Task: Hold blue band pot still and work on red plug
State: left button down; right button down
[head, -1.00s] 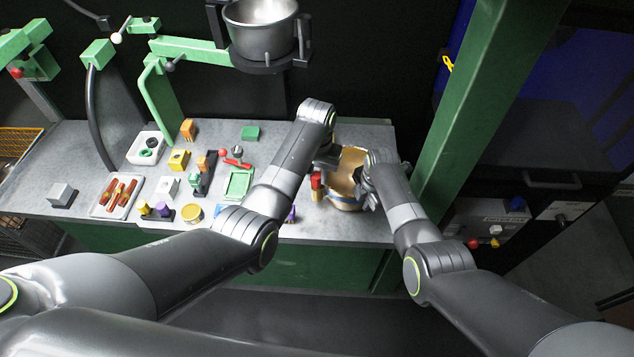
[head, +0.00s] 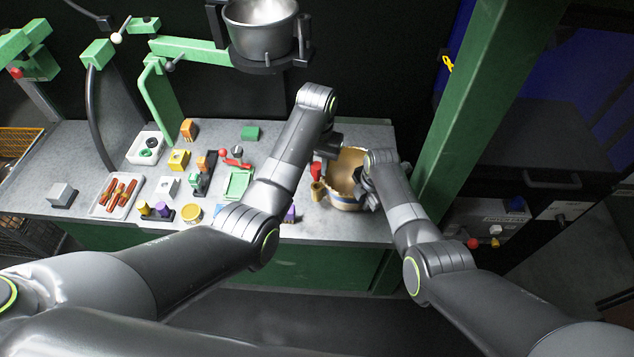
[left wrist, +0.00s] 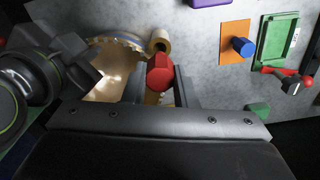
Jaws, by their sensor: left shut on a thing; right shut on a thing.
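The blue band pot (head: 346,205) stands on the grey table at the right, with a gold inside and a blue band around its outer wall. Its inside and rim also show in the left wrist view (left wrist: 112,68). A short tan spout (head: 317,192) on its left side has an open mouth in the left wrist view (left wrist: 160,40). My left gripper (left wrist: 159,85) is shut on the red plug (left wrist: 160,70), which is apart from the spout. In the head view the plug (head: 316,171) is just above the spout. My right gripper (head: 366,192) is shut on the pot's right rim.
Left of my left arm lie several small parts, a green tray (head: 239,184) and a white tray of red-brown sticks (head: 118,194). A steel pot (head: 262,28) hangs on a green arm at the back. A green post (head: 450,140) rises close right of my right arm.

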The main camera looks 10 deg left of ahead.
pick_arm(q)
jog(key=shift+r, duration=0.1)
pick_arm(e)
jog(key=c, duration=1.4)
grip_release()
jog(key=shift+r, duration=0.5)
jog(key=r, duration=0.7)
jog(key=s+d+r, duration=0.1)
jog(key=r, duration=0.2)
jog(key=shift+s+r, duration=0.1)
jog(key=shift+r, duration=0.3)
pick_arm(q)
jog(key=shift+s, duration=0.1)
pick_arm(e)
jog(key=shift+s+f, duration=0.1)
